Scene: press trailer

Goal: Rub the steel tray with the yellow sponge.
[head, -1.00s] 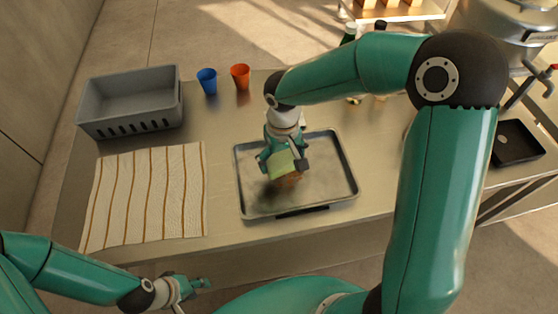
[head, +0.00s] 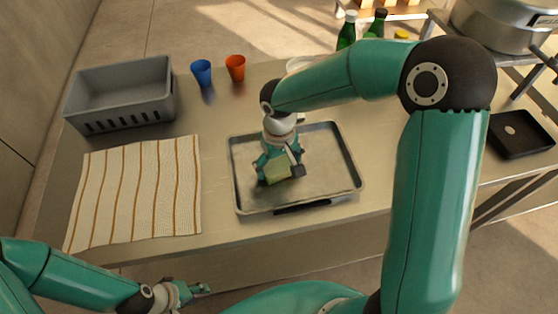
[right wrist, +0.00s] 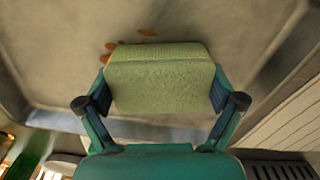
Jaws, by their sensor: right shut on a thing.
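The steel tray (head: 325,170) lies flat on the metal table. My right gripper (head: 279,170) is over the tray's left half, shut on the yellow sponge (head: 276,172), which looks yellow-green. In the right wrist view the sponge (right wrist: 160,80) sits between both fingers of the gripper (right wrist: 160,95). A few orange-brown spots (right wrist: 147,32) show on the tray just beyond the sponge's edge. The sponge is at or close to the tray surface; I cannot tell if it touches. My left gripper (head: 188,291) is low in front of the table, away from the tray; its jaw opening is unclear.
A striped cloth (head: 137,195) lies left of the tray, with a grey crate (head: 122,95) behind it. A blue cup (head: 202,72) and an orange cup (head: 236,68) stand behind the tray. Green bottles (head: 347,32) stand at the back. A black tray (head: 520,135) is at the right.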

